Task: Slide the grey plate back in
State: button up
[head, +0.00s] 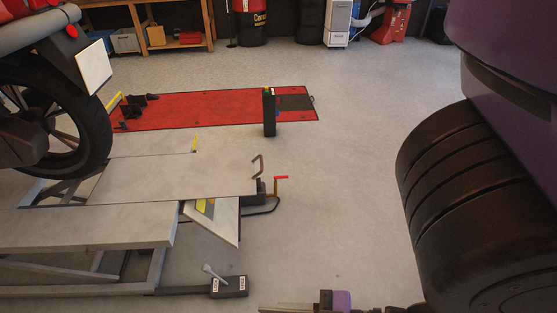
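The grey plate (172,178) is the flat panel in the middle of the head view, on the grey motorcycle lift. It sticks out to the right, and a brown bent handle (258,165) stands at its right end. An open gap (62,190) shows to its left, below the motorcycle's rear wheel (85,130). My gripper (285,308) is at the bottom edge, below and to the right of the plate and apart from it. The gripper is partly cut off, so its finger opening cannot be made out.
A tilted pale flap (212,221) hangs below the plate's right end. A red-handled lever (278,181) stands beside it. A black foot pedal box (229,287) lies on the floor. A red lift (210,107) lies behind with a dark post (269,112). Floor to the right is clear.

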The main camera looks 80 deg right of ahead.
aim_at(232, 173)
jog(key=z, duration=1.45)
